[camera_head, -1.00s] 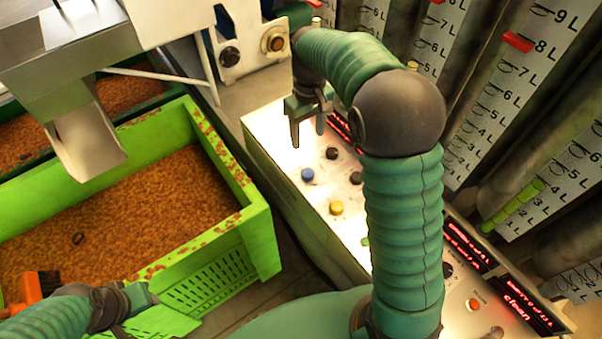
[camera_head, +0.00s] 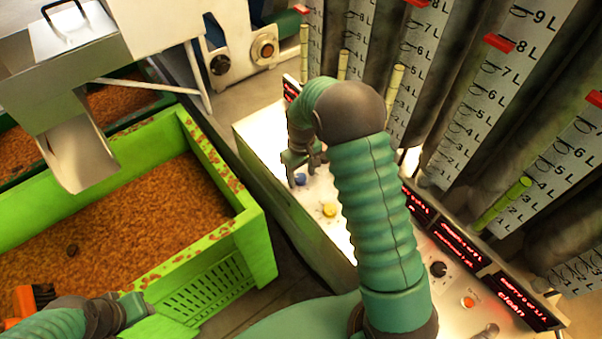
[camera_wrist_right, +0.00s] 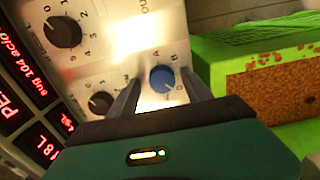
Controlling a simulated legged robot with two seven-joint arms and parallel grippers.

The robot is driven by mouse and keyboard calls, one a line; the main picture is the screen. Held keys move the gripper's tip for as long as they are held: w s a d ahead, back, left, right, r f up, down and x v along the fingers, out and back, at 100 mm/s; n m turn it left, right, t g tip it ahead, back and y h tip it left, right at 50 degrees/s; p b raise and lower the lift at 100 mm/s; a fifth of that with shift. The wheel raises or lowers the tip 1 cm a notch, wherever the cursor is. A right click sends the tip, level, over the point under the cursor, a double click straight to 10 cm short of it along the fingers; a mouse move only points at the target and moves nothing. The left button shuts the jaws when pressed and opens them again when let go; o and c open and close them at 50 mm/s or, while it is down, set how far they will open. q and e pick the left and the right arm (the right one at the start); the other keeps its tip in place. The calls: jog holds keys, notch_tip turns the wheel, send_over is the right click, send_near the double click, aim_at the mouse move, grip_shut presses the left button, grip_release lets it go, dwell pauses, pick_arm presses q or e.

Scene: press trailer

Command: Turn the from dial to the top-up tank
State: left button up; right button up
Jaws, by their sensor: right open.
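The control panel (camera_head: 262,128) carries several dials. A blue dial (camera_wrist_right: 162,78) lies between the fingertips of my open right gripper (camera_wrist_right: 158,88) in the right wrist view; I cannot tell whether they touch it. Letters are printed around it, too blurred to read fully. In the head view the blue dial (camera_head: 300,179) is just under my right gripper (camera_head: 304,165). Black dials, one upper left (camera_wrist_right: 62,32) and one lower left (camera_wrist_right: 100,103), have numbers around them. I cannot read which dial is marked from. My left gripper (camera_head: 138,309) is at lower left, its jaws unclear.
Red-lit displays (camera_head: 459,244) and tall scaled tubes (camera_head: 500,90) stand behind the panel. A green crate (camera_head: 262,240) of brown grains is left, with a metal chute (camera_head: 78,150) above. An orange object (camera_head: 22,302) lies lower left.

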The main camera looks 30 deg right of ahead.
jog(key=shift+a, duration=0.15)
jog(key=shift+c, duration=0.4)
jog(key=c, duration=0.5)
grip_shut()
